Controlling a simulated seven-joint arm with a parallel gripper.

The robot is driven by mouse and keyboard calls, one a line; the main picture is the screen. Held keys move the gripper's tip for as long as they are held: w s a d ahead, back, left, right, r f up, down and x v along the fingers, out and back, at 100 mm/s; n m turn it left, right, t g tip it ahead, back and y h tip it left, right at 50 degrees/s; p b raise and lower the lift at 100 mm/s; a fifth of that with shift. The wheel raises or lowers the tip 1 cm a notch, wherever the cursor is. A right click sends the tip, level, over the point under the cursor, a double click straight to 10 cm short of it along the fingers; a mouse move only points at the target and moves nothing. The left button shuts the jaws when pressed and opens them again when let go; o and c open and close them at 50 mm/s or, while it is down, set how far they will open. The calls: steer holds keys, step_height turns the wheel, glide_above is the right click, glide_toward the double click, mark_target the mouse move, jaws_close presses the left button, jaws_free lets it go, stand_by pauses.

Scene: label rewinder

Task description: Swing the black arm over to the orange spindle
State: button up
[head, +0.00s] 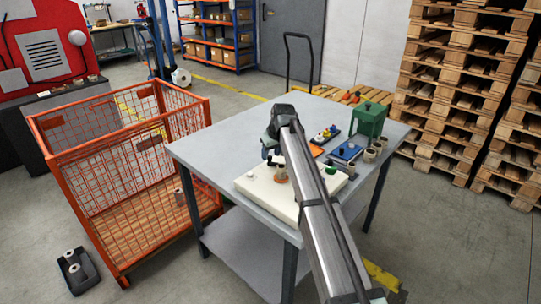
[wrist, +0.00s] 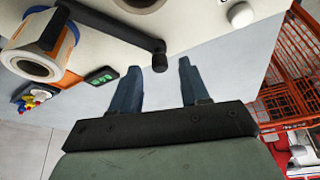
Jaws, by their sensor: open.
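The black arm (wrist: 115,28) of the rewinder crosses the top of the wrist view and ends in a round black knob (wrist: 159,57). My gripper (wrist: 158,66) is open, with one blue finger on each side of the knob in the picture; I cannot tell whether they touch it.
The grey table (head: 215,148) carries a green machine (head: 369,118), a blue tray (head: 346,153) and small cups (head: 369,155) at the right. A white knob (wrist: 241,15) stands on the base. An orange mesh crate (head: 125,160) stands left of the table.

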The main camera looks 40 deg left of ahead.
steer(key=shift+x, duration=0.75)
jaws_close()
